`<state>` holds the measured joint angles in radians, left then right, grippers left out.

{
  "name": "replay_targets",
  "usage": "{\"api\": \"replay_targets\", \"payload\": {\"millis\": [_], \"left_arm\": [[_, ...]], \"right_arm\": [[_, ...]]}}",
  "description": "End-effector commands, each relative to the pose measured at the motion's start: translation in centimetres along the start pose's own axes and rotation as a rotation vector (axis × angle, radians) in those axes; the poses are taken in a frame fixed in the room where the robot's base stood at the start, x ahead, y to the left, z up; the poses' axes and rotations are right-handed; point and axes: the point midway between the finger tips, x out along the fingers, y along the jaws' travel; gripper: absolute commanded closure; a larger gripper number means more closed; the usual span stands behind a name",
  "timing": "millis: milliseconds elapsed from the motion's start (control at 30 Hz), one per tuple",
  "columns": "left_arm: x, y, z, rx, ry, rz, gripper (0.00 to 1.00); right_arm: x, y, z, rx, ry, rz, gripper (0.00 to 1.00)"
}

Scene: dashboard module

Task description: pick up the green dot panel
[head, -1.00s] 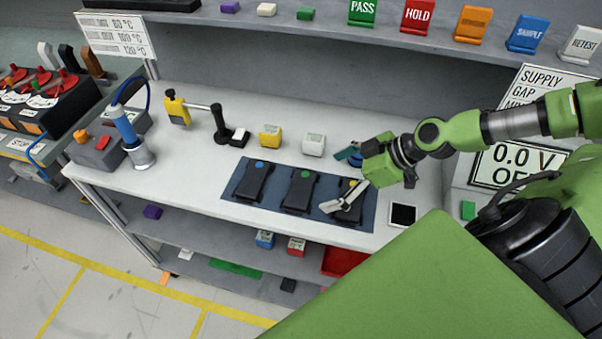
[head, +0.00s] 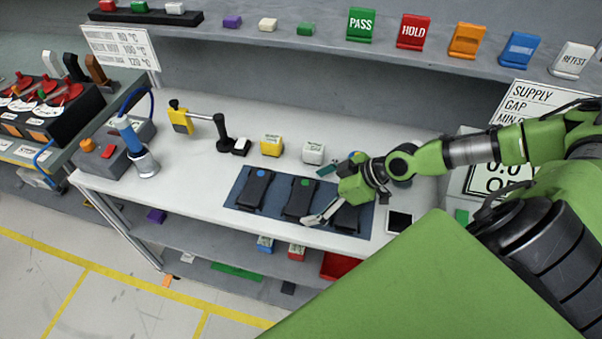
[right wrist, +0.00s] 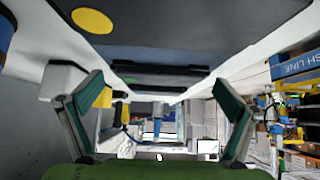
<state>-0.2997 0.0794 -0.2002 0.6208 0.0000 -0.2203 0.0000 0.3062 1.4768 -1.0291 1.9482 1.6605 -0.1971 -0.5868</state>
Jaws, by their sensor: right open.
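The green dot panel (head: 298,204) is the middle of three dark panels on a blue mat (head: 322,222) on the workbench. Its green dot shows near its far end. In the right wrist view a green dot (right wrist: 139,81) shows on a dark surface between the fingers. My right gripper (head: 317,196) is open and empty, with its fingers pointing left at the right side of the green dot panel. In the right wrist view its two fingers (right wrist: 159,88) are wide apart. I cannot tell its exact height above the panel. My left gripper is not in view.
The blue dot panel (head: 254,190) lies to the left. The yellow dot panel (head: 346,218) lies right, partly hidden under my right gripper; its yellow dot shows in the wrist view (right wrist: 92,21). Yellow (head: 271,146) and white (head: 313,153) blocks stand behind. A tablet (head: 399,222) lies right.

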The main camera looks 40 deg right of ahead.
Motion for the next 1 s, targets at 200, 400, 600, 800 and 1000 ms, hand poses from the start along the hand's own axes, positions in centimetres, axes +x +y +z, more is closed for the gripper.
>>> {"api": "replay_targets", "payload": {"millis": [200, 400, 600, 800, 1000], "left_arm": [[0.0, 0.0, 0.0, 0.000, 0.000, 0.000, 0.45], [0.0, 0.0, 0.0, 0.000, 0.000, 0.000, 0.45], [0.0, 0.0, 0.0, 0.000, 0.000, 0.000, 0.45], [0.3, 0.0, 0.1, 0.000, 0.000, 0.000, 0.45], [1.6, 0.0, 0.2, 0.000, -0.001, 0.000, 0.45]], "right_arm": [[0.0, 0.0, 0.0, 0.000, 0.000, 0.000, 0.05], [0.0, 0.0, 0.0, 0.000, 0.000, 0.000, 0.39], [0.0, 0.0, 0.0, -0.001, 0.001, 0.000, 0.40], [-0.3, 0.0, -0.3, -0.002, 0.002, 0.000, 0.40], [-1.9, 0.1, -2.0, -0.006, 0.002, 0.002, 0.40]]}}
